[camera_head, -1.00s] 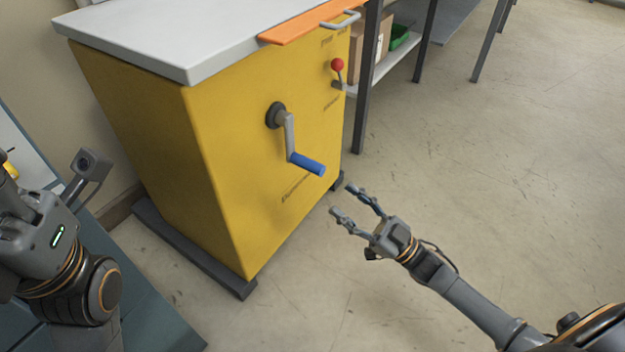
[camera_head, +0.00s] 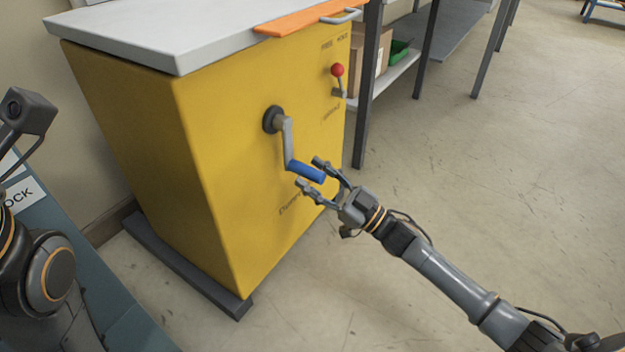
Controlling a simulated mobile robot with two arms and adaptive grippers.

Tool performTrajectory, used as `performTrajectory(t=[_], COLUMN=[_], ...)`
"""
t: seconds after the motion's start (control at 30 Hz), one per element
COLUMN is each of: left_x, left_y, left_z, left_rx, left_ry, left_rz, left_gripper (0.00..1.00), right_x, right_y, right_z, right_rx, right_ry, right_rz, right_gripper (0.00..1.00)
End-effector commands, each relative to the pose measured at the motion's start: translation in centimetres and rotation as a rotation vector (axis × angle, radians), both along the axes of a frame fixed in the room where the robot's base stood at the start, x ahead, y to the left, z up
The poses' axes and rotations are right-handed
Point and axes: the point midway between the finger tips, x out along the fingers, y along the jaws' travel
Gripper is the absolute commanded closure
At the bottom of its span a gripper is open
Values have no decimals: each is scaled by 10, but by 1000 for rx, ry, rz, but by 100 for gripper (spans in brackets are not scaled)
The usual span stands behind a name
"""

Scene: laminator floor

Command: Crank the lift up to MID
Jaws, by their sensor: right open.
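The lift is a yellow cabinet (camera_head: 225,165) with a pale grey top. On its front is a grey crank arm (camera_head: 287,140) on a dark round hub (camera_head: 272,119). The crank hangs down and ends in a blue handle (camera_head: 306,171). My right gripper (camera_head: 311,174) is open, with its two fingers on either side of the blue handle's end in the picture. I cannot tell whether they touch it. A red-knobbed lever (camera_head: 337,71) stands upright on the front, right of the crank, under small lettering. My left arm is at the left edge; its gripper fingers are out of view.
An orange strip (camera_head: 310,21) with a grey handle (camera_head: 341,15) lies along the cabinet top's edge. A shelf rack with a dark leg (camera_head: 368,90) and a green bin (camera_head: 399,50) stands behind at right. The floor (camera_head: 500,190) at right is clear.

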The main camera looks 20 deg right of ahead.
Motion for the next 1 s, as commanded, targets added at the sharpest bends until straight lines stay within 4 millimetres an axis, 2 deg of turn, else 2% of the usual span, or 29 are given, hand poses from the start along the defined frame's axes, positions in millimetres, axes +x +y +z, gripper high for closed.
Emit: performTrajectory(t=[0.37,0.47,0.6,0.63,1.0], left_x=[-3,-3,-3,-3,-3], left_y=[0,0,0,0,0], left_z=[1,1,1,1,6], left_rx=[0,0,0,0,-1], left_ry=[-10,-10,-10,-10,-12], left_rz=[0,0,0,0,-1], left_gripper=[60,60,60,60,60], right_x=[5,5,5,5,4], right_y=[5,5,5,5,6], right_z=[3,3,3,3,5], right_rx=[0,0,0,0,16], right_ry=[0,0,0,0,13], right_rz=[0,0,0,0,0], right_gripper=[52,68,96,100,100])
